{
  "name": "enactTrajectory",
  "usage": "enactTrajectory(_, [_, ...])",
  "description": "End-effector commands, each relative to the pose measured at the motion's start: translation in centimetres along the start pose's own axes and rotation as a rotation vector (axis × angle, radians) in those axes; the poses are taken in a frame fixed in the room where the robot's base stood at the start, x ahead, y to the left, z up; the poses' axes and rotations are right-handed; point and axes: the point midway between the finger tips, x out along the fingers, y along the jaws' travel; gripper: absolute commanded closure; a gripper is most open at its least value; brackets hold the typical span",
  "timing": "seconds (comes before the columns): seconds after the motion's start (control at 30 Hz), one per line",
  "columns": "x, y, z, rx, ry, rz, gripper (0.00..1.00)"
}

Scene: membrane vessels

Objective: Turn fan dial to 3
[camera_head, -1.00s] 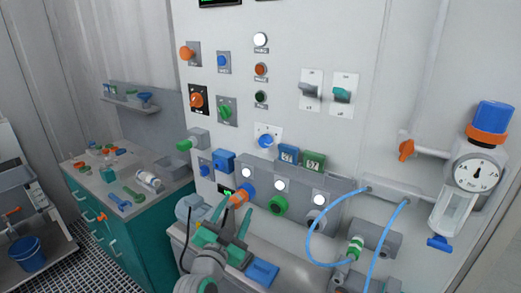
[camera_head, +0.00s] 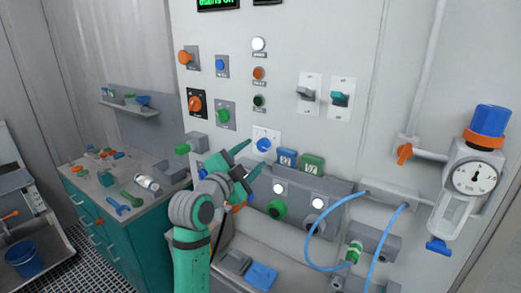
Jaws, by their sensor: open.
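A blue dial (camera_head: 264,144) sits on a white plate with small marks on the panel, right of centre. It looks like the fan dial, but its label and setting are too small to read. My gripper (camera_head: 254,158) is open, its two green fingers pointing right towards the dial. One fingertip is near the plate's left edge and the other is below the dial. I cannot tell whether they touch the panel. Nothing shows between the fingers.
Blue (camera_head: 287,158) and green (camera_head: 312,164) blocks sit close right of the dial. A green knob (camera_head: 277,209) is below. Two switches (camera_head: 341,97) are up right. A blue hose (camera_head: 325,218) loops at right. A cluttered bench (camera_head: 120,180) stands left.

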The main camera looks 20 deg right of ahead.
Motion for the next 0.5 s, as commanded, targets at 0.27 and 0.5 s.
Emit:
enactTrajectory(0.27, [4.2,0.0,0.0,0.0,0.0,0.001,0.48])
enactTrajectory(0.5, [6.1,0.6,-0.8,0.001,0.01,0.008,0.48])
